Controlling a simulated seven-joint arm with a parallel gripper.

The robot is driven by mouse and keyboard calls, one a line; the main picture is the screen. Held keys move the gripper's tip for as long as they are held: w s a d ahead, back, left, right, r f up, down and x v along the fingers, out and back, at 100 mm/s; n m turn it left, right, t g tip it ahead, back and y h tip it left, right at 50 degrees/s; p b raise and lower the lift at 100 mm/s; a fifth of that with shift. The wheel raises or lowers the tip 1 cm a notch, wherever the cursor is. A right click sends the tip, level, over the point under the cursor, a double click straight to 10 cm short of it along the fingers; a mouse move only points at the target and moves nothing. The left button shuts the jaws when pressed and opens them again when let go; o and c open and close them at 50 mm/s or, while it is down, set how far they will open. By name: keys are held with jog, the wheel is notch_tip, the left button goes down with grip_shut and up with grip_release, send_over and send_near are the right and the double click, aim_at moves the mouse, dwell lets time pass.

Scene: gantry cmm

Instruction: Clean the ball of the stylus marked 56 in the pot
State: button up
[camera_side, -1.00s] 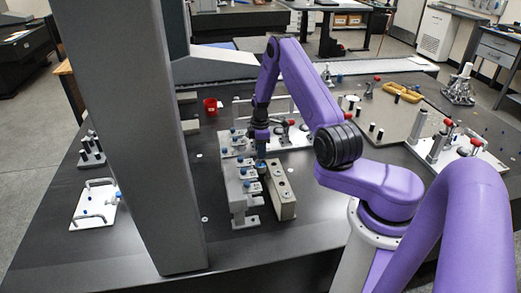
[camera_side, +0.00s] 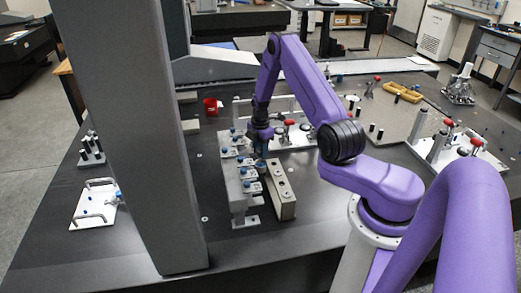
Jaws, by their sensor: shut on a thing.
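My gripper (camera_side: 260,149) is at the grey stylus rack (camera_side: 236,199), above its right side near the far end. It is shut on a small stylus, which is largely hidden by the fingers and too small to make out. Several blue-topped styluses (camera_side: 243,171) sit in a row along the rack. The number marks are too small to read, so I cannot tell which is 56. A red pot (camera_side: 210,106) stands upright on the dark table behind the rack, to the left of my gripper. Its inside is hidden.
A beige block with holes (camera_side: 282,192) stands just right of the rack. A thick grey column (camera_side: 137,130) rises at the left. The dark table in front of the rack is clear.

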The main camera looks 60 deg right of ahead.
jog(key=m, duration=1.1)
jog(key=shift+m, duration=0.3)
jog(key=n, duration=0.5)
jog(key=shift+n, duration=0.4)
jog(key=n, duration=0.5)
jog(key=shift+n, duration=0.4)
